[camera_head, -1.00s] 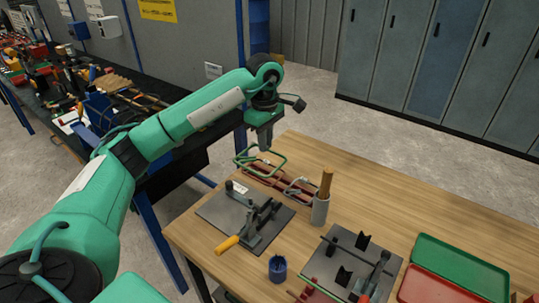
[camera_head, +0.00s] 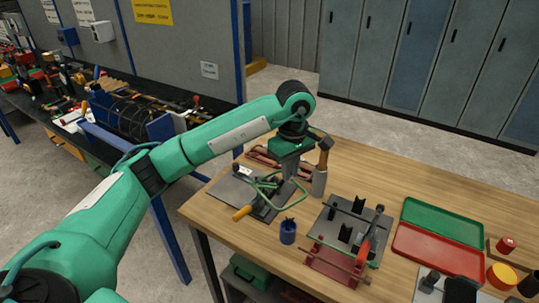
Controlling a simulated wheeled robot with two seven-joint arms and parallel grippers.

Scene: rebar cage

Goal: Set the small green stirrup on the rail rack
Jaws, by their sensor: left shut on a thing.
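My left gripper (camera_head: 290,172) is shut on the green stirrup (camera_head: 297,197), a thin bent wire loop. It holds the loop over the dark plate with the bending tool, in front of the wooden-handled tool. The loop looks clear of the plate, but the exact gap cannot be told. A red stand with horizontal rods (camera_head: 338,268), which looks like the rail rack, is at the table's front edge. Dark red rails (camera_head: 262,155) also lie at the back left, partly hidden behind my left gripper. My right gripper is not in view.
The dark bending plate (camera_head: 232,189) has a yellow-handled lever. A blue cup (camera_head: 288,232) stands in front of it. A grey holder (camera_head: 319,183) holds the wooden-handled tool. A dark fixture plate (camera_head: 325,222), a green tray (camera_head: 440,220) and a red tray (camera_head: 437,252) are to the right.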

